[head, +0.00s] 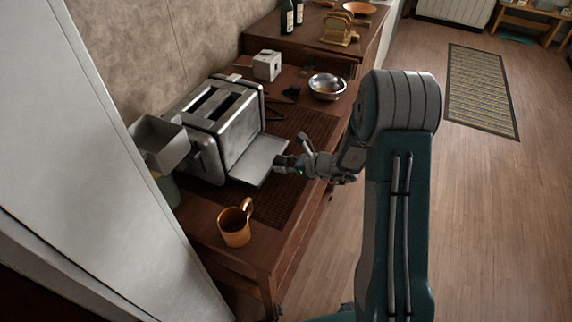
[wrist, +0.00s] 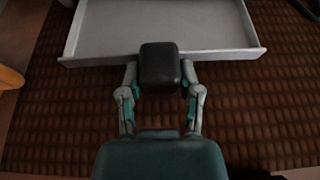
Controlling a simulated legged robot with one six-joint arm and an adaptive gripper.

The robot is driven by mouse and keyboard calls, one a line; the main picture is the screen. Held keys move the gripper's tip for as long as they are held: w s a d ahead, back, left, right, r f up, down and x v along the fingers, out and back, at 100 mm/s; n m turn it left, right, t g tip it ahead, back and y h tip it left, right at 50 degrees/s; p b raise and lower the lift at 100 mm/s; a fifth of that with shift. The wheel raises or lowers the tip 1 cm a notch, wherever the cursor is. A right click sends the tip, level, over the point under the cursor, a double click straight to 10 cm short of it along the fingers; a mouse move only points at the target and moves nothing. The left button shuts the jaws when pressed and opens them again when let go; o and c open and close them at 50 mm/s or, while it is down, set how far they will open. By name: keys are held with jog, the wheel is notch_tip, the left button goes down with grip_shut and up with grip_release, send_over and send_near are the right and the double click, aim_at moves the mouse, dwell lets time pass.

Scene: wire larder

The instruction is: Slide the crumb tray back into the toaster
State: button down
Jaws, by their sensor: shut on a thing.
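The silver toaster (head: 219,124) stands on the wooden table with two slots on top. The flat grey crumb tray (head: 259,160) sticks out from the base of its right side, with its inner end hidden at the toaster. In the wrist view the tray (wrist: 160,22) is an open, shallow pan with a low front wall. My gripper (head: 283,163) is at the tray's outer edge and is shut on the dark handle (wrist: 160,66) at the middle of that wall. The fingers lie on both sides of the handle.
A brown woven mat (head: 303,124) lies under the tray. An orange mug (head: 235,224) stands near the front. A metal bowl (head: 327,86), a white box-like item (head: 267,65) and a grey bin-like container (head: 160,142) are around the toaster.

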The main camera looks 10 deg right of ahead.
jog(key=shift+w+a, duration=0.3)
jog(key=shift+a, duration=0.15)
jog(key=shift+c, duration=1)
grip_release()
jog(key=shift+d, duration=0.1)
jog(key=v, duration=1.1)
jog(key=shift+s+d, duration=0.3)
jog(key=shift+r, duration=0.15)
